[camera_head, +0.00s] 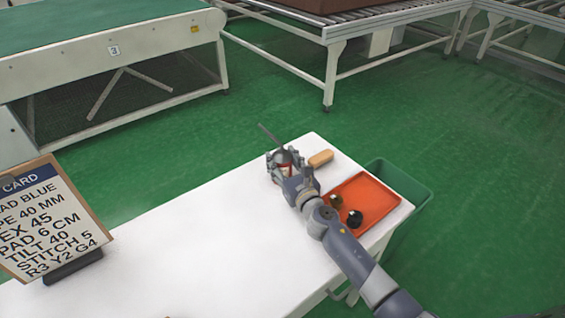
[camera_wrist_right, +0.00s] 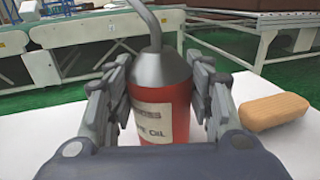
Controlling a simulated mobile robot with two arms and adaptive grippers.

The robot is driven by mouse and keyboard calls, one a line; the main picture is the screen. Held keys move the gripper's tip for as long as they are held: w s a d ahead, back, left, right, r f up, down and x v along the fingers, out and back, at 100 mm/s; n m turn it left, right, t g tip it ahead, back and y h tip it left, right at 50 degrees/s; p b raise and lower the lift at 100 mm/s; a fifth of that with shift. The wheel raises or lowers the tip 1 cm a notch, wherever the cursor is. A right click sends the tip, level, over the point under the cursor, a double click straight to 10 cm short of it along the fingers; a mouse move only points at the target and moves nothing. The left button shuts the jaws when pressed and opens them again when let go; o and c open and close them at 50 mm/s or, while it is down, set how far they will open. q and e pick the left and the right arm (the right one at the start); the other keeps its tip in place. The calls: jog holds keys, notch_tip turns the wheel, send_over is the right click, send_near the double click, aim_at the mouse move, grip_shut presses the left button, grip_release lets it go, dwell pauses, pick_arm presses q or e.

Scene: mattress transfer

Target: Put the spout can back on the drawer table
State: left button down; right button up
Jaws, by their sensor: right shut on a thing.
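The spout can is red with a grey cone top, a thin bent spout and a pale label with "OIL" on it. It stands upright between the fingers of my right gripper in the right wrist view (camera_wrist_right: 165,95). In the head view the can (camera_head: 283,157) is mostly hidden by my right gripper (camera_head: 284,168), which is shut on it. The can is over the far end of the white table (camera_head: 190,215). I cannot tell whether its base touches the top. My left gripper is not in view.
A tan block (camera_head: 321,158) lies just right of the can. An orange tray (camera_head: 372,200) with two small dark round items is nearer the right edge. A green bin (camera_head: 410,185) stands beyond. A card on a stand (camera_head: 50,215) is at left. The table's middle is clear.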

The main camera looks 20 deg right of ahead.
jog(key=o, duration=1.3)
jog(key=shift+r, duration=0.15)
jog(key=s, duration=0.4)
jog(key=s+d, duration=0.1)
jog(key=s, duration=0.7)
jog(key=shift+d, duration=0.2)
